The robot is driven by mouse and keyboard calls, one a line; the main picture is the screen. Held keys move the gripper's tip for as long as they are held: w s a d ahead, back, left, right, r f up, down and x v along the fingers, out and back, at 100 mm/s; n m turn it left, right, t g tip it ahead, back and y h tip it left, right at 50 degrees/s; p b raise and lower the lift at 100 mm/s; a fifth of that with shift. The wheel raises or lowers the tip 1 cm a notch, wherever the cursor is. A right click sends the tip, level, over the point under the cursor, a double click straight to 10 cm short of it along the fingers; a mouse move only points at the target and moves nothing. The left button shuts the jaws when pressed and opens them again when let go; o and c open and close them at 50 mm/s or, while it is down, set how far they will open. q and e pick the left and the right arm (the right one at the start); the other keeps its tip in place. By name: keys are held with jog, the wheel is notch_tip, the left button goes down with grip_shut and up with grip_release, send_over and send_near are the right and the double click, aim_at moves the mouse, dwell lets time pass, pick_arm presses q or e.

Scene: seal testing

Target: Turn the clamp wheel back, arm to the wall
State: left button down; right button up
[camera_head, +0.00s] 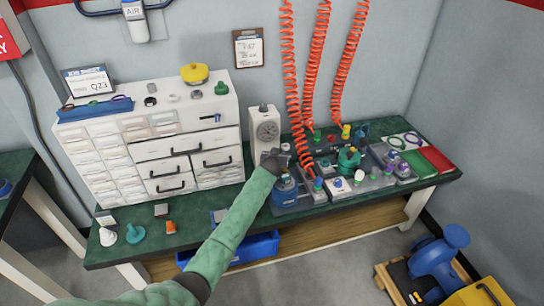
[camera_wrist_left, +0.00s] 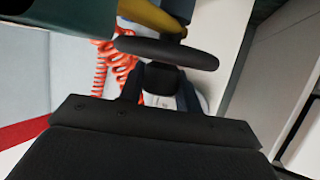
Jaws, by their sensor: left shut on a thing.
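My left gripper (camera_head: 278,158) reaches from the lower left to the bench's back middle, beside the grey dial box (camera_head: 266,130) and above the blue pot (camera_head: 286,190). In the left wrist view my left gripper (camera_wrist_left: 160,92) is shut around a dark block below a black rounded bar (camera_wrist_left: 165,52), which looks like the clamp wheel seen edge-on. A yellow part (camera_wrist_left: 158,14) shows behind the bar. In the head view the gripper and pot largely hide the wheel, so its turn and the clamp arm's direction cannot be told. My right gripper is not in view.
Red coiled hoses (camera_head: 292,80) hang close to the right of my gripper. A green-topped fixture (camera_head: 349,160) and several small fittings crowd the bench on the right. A white drawer cabinet (camera_head: 190,150) stands on the left.

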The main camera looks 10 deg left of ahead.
pick_arm(q)
jog(key=shift+d+r, duration=0.1)
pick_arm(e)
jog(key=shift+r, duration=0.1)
pick_arm(q)
jog(key=c, duration=1)
grip_release()
jog(key=shift+s, duration=0.1)
jog(key=shift+s, duration=0.55)
jog(key=b+v, duration=0.1)
jog(key=v, duration=0.5)
jog(key=shift+s+r+b, duration=0.15)
jog(key=shift+r+b, duration=0.2)
jog(key=shift+b, duration=0.05)
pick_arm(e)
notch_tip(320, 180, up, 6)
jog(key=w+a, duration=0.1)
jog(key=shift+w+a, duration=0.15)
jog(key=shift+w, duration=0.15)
